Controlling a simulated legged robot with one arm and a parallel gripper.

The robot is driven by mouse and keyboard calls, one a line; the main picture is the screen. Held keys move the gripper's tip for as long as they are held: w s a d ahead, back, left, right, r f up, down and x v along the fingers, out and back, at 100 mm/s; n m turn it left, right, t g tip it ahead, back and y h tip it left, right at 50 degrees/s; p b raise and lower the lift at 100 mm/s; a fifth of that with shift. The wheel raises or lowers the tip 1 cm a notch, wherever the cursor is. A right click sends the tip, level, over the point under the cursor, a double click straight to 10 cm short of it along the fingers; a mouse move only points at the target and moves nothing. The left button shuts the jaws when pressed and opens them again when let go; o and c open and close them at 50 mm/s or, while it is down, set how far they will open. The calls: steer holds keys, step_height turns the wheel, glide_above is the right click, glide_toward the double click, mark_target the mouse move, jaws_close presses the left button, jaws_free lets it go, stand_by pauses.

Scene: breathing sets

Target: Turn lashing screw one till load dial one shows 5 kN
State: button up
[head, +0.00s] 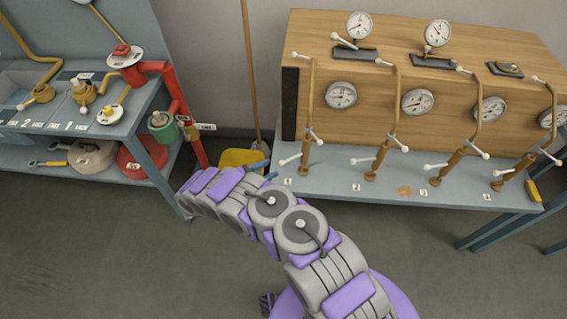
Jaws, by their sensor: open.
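Lashing screw one (307,145) is a brown upright post with white-tipped cross handles, at the left end of the grey bench, by the label 1 (288,181). A round white dial (341,95) on the wooden face beside it looks like load dial one; its reading is too small to tell. My gripper (264,170) shows as two small bluish fingertips, apart and empty, left of and short of screw one, touching nothing that I can make out. My arm hides part of the gripper.
Several similar posts and dials stand to the right along the grey bench (395,185). More dials (359,25) sit on the wooden box (480,45). A broom (250,70) and yellow dustpan (240,158) stand left. A red pipe (180,95) edges the left bench.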

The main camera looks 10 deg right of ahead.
mark_target(284, 162)
steer(key=b+x, duration=0.1)
steer(key=x, duration=0.6)
steer(key=shift+d, duration=0.1)
jaws_close()
stand_by(0.3)
